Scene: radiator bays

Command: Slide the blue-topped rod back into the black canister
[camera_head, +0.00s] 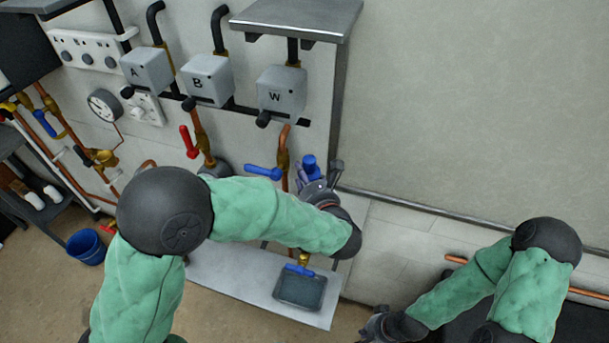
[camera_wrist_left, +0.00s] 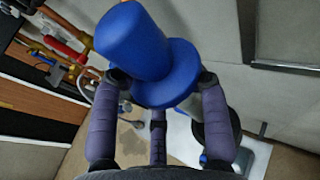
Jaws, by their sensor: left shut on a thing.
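The blue-topped rod (camera_head: 309,166) shows only its blue top in the head view, beside the wall pipes. In the left wrist view its blue cap and wide flange (camera_wrist_left: 133,42) fill the upper middle, tilted to the left. My left gripper (camera_head: 315,183) is shut on it, with the fingers around the part just under the flange. The fingers also show in the left wrist view (camera_wrist_left: 163,80).
Grey boxes A, B and W (camera_head: 281,92) hang on the wall above valves with red and blue handles (camera_head: 264,172). A grey tray (camera_head: 301,290) sits on the pale shelf (camera_head: 232,282) below. A blue bucket (camera_head: 86,246) stands on the floor at left. The wall at right is bare.

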